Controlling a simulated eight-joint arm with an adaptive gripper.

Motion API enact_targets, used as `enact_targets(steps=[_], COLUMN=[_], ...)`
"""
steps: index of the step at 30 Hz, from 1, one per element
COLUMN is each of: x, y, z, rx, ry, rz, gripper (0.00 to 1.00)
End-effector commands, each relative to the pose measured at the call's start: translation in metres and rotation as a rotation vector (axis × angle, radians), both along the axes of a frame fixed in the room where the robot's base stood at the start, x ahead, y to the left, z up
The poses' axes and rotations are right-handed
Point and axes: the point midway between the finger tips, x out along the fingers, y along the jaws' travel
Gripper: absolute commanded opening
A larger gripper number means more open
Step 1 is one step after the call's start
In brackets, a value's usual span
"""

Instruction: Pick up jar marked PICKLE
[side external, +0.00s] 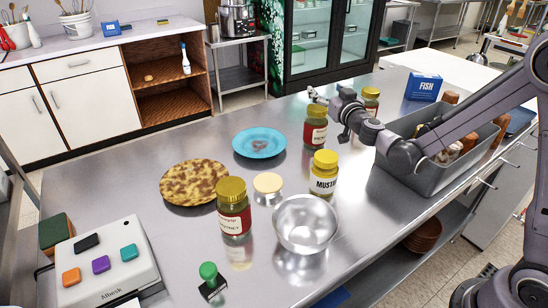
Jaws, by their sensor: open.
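A jar with a yellow lid and a red-and-white label (315,127) stands upright on the steel counter (120,195); its small label seems to begin with "PIC". My gripper (318,97) is open, just above and behind this jar's lid in the side external view; whether it touches the lid I cannot tell. A similar jar (371,102) stands behind my wrist, its label partly hidden. A yellow-lidded jar (323,174) is marked with "MUSTA".
A blue plate (259,143), a browned flatbread (194,182), a steel bowl (305,223) and a small pale-topped jar (267,188) stand around the jars. A grey bin (402,181) holding jars is under my arm. A blue FISH box (423,86) stands behind.

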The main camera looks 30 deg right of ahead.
Motion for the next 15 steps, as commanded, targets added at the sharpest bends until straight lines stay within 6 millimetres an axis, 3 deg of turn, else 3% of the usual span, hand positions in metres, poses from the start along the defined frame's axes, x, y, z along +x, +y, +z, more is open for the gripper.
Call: enact_targets(steps=[7,15], x=[0.005,0.005], y=[0.003,0.003], z=[-0.016,-0.052], rx=[-0.001,-0.002], ry=[-0.01,-0.01], rz=[0.017,0.016], gripper=[0.74,0.74])
